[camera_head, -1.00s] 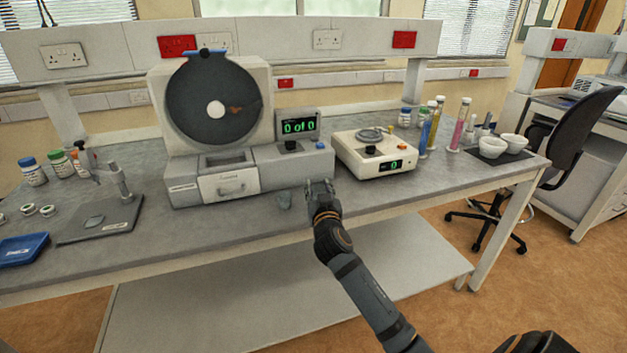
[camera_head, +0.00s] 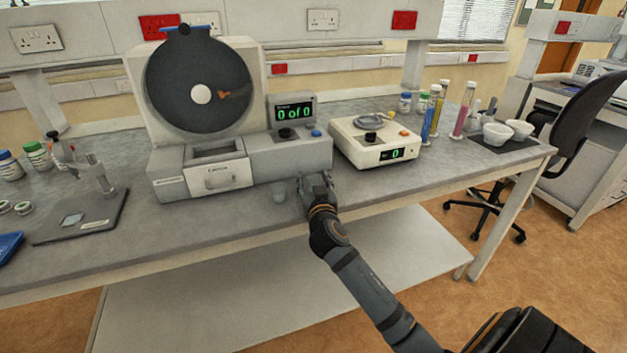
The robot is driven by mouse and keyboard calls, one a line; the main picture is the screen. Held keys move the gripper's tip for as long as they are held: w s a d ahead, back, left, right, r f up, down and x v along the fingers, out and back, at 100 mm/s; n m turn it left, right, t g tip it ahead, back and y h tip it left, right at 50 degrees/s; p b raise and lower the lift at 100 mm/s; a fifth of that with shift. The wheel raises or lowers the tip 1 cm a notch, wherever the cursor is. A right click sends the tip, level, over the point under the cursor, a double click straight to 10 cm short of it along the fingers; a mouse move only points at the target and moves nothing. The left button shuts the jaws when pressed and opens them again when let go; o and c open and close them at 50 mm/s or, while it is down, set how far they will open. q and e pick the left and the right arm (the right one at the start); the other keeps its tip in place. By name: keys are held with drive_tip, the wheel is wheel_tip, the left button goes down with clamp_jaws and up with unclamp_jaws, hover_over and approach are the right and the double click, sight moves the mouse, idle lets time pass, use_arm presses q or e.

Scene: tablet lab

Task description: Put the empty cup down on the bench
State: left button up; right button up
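The cup (camera_head: 280,191) is small, pale and translucent. It stands upright on the bench (camera_head: 250,220) in front of the machine with the black drum, and its inside is too small to make out. My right gripper (camera_head: 316,182) is low over the bench just right of the cup, with a small gap between them. It faces away from me, and its fingers are too small and overlapped to tell open from shut. No held object shows in it. My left gripper is not in view.
The drum machine (camera_head: 197,95) with its drawer (camera_head: 222,177) stands close behind the cup. A balance (camera_head: 375,145) stands right of my gripper. Coloured tubes (camera_head: 463,110) and white bowls (camera_head: 497,134) are farther right.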

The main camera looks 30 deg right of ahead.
drive_tip(key=shift+w+f, duration=0.1)
drive_tip(key=shift+r, duration=0.3)
drive_tip(key=shift+r+p, duration=0.6)
drive_tip(key=shift+p, duration=0.25)
drive_tip(key=shift+s+a+f+b, duration=0.25)
drive_tip(key=shift+s+f+b, duration=0.05)
drive_tip(key=shift+s, duration=0.2)
drive_tip(key=shift+s+a+f+b, duration=0.2)
drive_tip(key=shift+s+f+b, duration=0.1)
drive_tip(key=shift+s, duration=0.15)
use_arm(q)
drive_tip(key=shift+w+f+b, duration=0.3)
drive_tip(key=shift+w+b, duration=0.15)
drive_tip(key=shift+b, duration=0.15)
use_arm(e)
drive_tip(key=v, duration=1)
drive_tip(key=shift+r, duration=0.2)
